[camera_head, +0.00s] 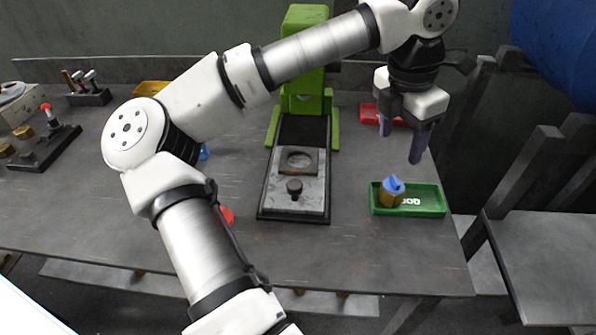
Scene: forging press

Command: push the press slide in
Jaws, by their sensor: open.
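The green press (303,85) stands at the back middle of the table, its upper part partly hidden behind my arm. Its grey slide plate (310,196) sticks out toward the front on a dark base. The slide bears a square die with a round opening (299,160) and a black knob (294,187) near its front. My gripper (403,146) is open and empty, pointing down above the table, to the right of the slide and apart from it.
A green tray (431,200) holding a brass piece with a blue top (392,191) lies right of the slide. A red tray (369,113) lies behind my gripper. A red object (227,215) shows beside my arm. Tool racks (88,97) stand far left. Table is clear in front.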

